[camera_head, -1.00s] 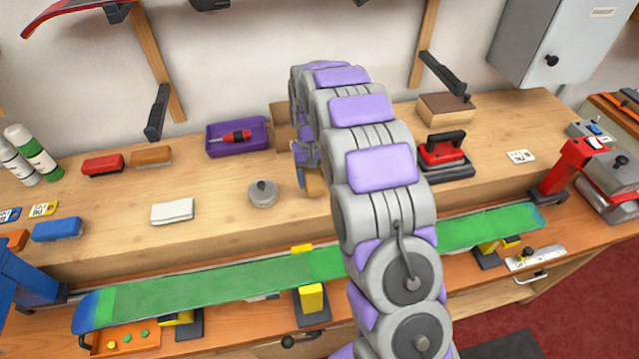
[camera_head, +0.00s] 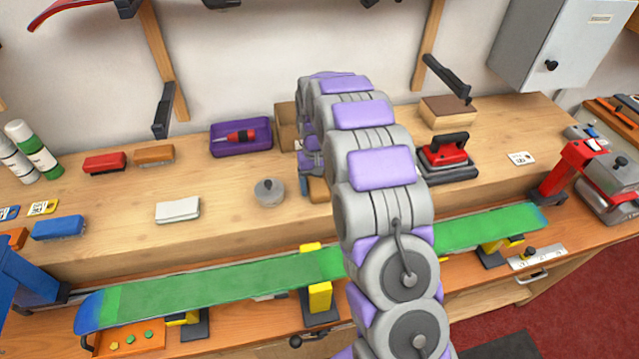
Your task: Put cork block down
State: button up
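A tan block, which looks like the cork block (camera_head: 318,190), shows just below my gripper (camera_head: 309,172), over the wooden bench top left of my arm. My gripper points down at it, and its fingertips are close to or against the block. My own arm hides the right side of both. I cannot tell whether the fingers are shut on the block or whether it rests on the bench.
A grey round weight (camera_head: 269,192) stands just left of the block. A brown box (camera_head: 287,127) and a purple tray (camera_head: 241,137) are behind. A red iron (camera_head: 447,157) is right. The bench front-left of the block is clear.

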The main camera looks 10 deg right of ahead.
jog(key=shift+s+d+f, duration=0.1)
jog(key=shift+d+f, duration=0.1)
jog(key=shift+d, duration=0.65)
jog(key=shift+a, duration=0.3)
jog(key=shift+d, duration=0.25)
jog(key=shift+r, duration=0.1)
